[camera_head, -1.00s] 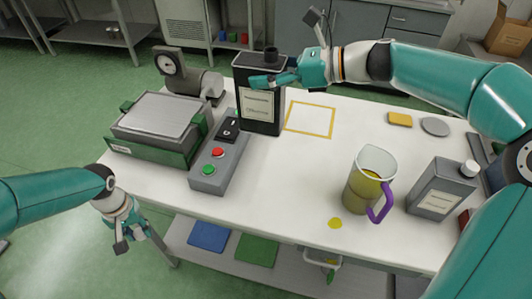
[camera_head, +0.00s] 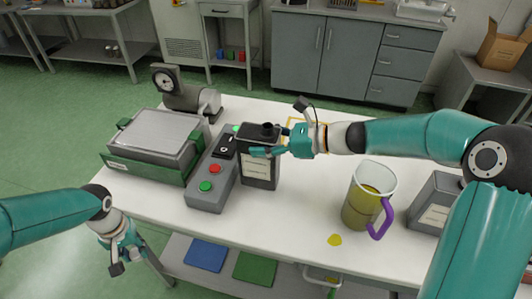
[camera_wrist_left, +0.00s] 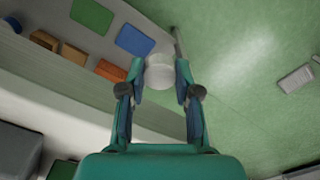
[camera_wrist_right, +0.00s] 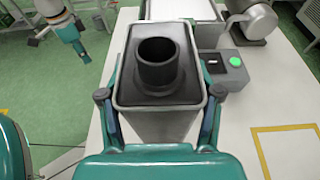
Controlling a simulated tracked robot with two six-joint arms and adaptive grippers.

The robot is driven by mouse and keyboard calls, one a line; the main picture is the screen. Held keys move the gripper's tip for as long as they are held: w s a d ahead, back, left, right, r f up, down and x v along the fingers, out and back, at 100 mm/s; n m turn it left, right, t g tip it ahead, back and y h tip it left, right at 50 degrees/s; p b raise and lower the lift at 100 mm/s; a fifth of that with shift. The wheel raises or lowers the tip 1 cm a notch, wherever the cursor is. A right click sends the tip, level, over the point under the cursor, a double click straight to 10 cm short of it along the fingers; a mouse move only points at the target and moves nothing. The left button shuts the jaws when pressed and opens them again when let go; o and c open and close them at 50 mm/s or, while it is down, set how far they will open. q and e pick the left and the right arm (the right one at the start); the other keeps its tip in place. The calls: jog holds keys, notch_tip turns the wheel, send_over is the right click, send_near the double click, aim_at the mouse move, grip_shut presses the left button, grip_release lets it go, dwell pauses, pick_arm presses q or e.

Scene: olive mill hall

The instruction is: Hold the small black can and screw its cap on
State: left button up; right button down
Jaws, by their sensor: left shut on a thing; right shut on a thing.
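The small black can (camera_head: 259,172) is upright, with a pale label and an open black neck. My right gripper (camera_head: 268,151) is shut on its upper body; the right wrist view shows the can (camera_wrist_right: 160,90) between the two fingers. No cap is on the neck. My left gripper (camera_head: 122,254) is low beyond the table's front left edge, shut on a whitish round cap (camera_wrist_left: 159,71), which shows between its fingertips in the left wrist view. The cap is hard to make out in the head view. Whether the can's base touches the table is unclear.
A control box (camera_head: 212,178) with buttons stands just left of the can, beside a green-framed scale (camera_head: 151,146). A jug (camera_head: 366,200) with a purple handle and a grey can (camera_head: 432,203) stand to the right. A yellow spill (camera_head: 335,240) lies near the front edge.

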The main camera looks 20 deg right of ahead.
jog(key=shift+f, duration=2.1)
jog(key=shift+c, duration=1)
grip_release()
jog(key=b+v, duration=0.1)
jog(key=v, duration=0.6)
jog(key=shift+s+d, duration=0.15)
jog(key=shift+s, duration=0.05)
